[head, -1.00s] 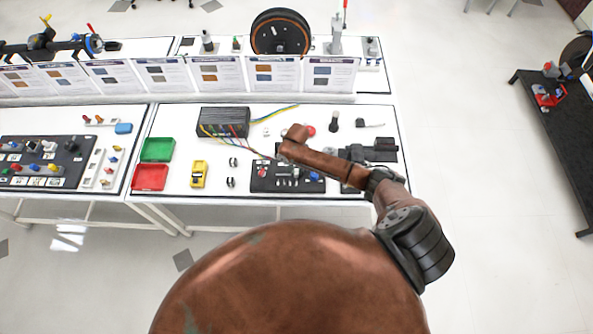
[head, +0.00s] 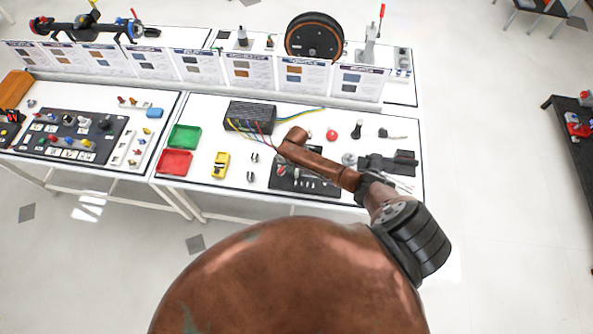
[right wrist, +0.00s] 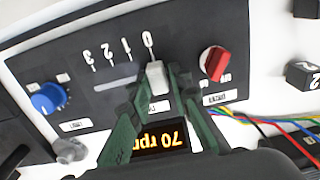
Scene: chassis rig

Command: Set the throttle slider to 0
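The throttle slider has a pale knob (right wrist: 156,76) in a slot beside a scale marked 3, 2, 1, 0 on a dark control panel (right wrist: 105,75). In the right wrist view the knob stands at the end of the slot by the 0 mark. My right gripper (right wrist: 157,84) has its green fingers on either side of the knob, their tips closed in on it. A lit display (right wrist: 165,138) under the fingers reads about 70 rpm, partly covered. In the head view the panel (head: 310,187) is partly hidden by my right arm. My left gripper is not in view.
The panel also has a blue knob (right wrist: 55,99) and a red knob (right wrist: 214,62). Coloured wires (right wrist: 265,124) run close by. A black box (head: 250,114), a green tray (head: 184,137), a red tray (head: 174,162) and a yellow meter (head: 220,165) stand on the same table.

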